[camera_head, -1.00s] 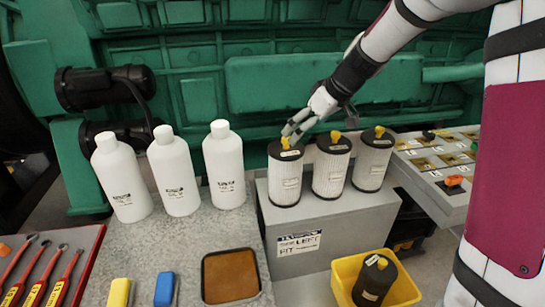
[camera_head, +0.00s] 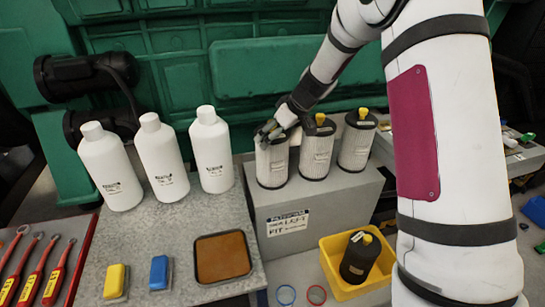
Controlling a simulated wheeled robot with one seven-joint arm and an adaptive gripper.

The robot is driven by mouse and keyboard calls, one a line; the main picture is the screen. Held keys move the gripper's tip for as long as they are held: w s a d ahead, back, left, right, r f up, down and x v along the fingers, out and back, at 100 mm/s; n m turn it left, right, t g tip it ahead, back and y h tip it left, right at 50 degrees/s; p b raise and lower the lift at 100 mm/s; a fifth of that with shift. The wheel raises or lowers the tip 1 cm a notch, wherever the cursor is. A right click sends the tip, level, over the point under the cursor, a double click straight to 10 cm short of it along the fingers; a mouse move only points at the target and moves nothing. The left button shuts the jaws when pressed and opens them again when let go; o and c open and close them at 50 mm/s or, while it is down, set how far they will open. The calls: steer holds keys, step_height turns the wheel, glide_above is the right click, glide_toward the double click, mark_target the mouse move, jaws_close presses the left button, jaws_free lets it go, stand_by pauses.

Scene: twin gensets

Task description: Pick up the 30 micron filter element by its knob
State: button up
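Three white pleated filter elements with dark caps stand upright in a row on a grey box (camera_head: 330,207): a left one (camera_head: 272,166), a middle one (camera_head: 317,152) and a right one (camera_head: 357,146). Yellow knobs show on the middle and right ones. Their labels are too small to read, so I cannot tell which is 30 micron. My gripper (camera_head: 268,131) is at the top of the left filter, and its fingers cover the cap and knob there. I cannot tell whether they are closed on the knob.
Three white bottles (camera_head: 163,163) stand left of the box. A brown-filled tray (camera_head: 222,257) and yellow and blue blocks lie in front of them. A yellow bin (camera_head: 341,289) with a dark filter stands front right. My arm covers much of the right side.

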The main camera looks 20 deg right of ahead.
steer(key=shift+x, duration=1.3)
steer(key=c, duration=1.7)
steer(key=shift+o, duration=0.2)
steer(key=shift+r, duration=0.1)
